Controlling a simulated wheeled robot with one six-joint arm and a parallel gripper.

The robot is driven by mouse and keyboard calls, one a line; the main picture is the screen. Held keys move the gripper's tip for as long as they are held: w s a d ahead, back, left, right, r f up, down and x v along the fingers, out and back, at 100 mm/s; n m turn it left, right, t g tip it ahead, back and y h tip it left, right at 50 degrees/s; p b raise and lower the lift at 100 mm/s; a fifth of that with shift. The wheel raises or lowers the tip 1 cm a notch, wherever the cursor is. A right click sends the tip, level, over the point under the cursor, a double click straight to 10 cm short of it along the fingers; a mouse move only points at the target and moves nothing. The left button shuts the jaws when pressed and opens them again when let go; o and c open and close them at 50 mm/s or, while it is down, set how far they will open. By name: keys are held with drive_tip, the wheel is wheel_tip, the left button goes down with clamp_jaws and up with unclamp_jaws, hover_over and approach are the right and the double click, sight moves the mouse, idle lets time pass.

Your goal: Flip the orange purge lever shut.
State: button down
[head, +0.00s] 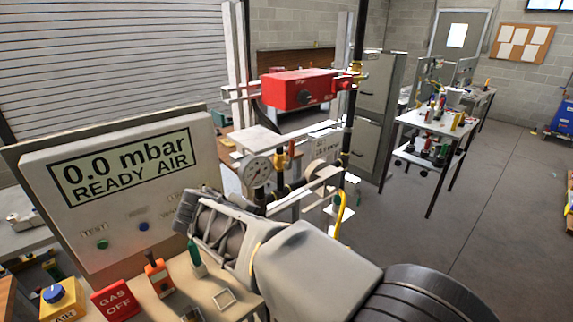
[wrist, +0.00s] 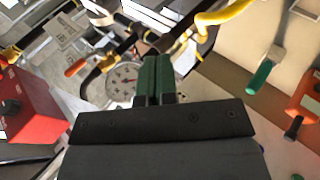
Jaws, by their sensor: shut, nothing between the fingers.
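The orange purge lever (head: 291,148) appears to be the small orange handle standing upright on the pipework right of the round pressure gauge (head: 256,171). In the wrist view an orange handle (wrist: 75,68) shows at upper left, beyond the gauge (wrist: 125,80), joined to a brass fitting. My gripper (wrist: 152,62) shows in the wrist view with its green fingers together and empty. The fingertips appear just right of the gauge face, apart from the orange handle. In the head view my wrist covers the lower pipework, and my fingers cannot be made out.
A red box (head: 300,90) is mounted above the pipework. A yellow hose (head: 341,213) hangs at its right. The display panel (head: 125,170) reads 0.0 mbar READY AIR. A red GAS OFF block (head: 115,299) and an orange tool (head: 157,278) are at the front.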

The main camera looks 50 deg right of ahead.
sight(290, 154)
drive_tip(key=w+d+r+n+h+b, duration=0.1)
drive_tip(key=w+d+r+h+b, duration=0.1)
drive_tip(key=w+d+r+h, duration=0.4)
drive_tip(key=shift+w+d+t+h+b, duration=0.4)
drive_tip(key=shift+w+d+h, duration=0.15)
drive_tip(key=shift+d+h, duration=0.6)
drive_tip(key=shift+a, duration=0.1)
drive_tip(key=d+p, duration=0.1)
drive_tip(key=d, duration=0.3)
drive_tip(key=w+d+p, duration=0.1)
drive_tip(key=d, duration=0.3)
drive_tip(key=d+p, duration=0.2)
drive_tip(key=d, duration=0.2)
drive_tip(key=shift+w+f, duration=0.2)
drive_tip(key=shift+w, duration=0.2)
drive_tip(key=shift+w+d+f+p, duration=0.15)
drive_tip(key=shift+d+p, duration=0.25)
drive_tip(key=shift+d, duration=0.5)
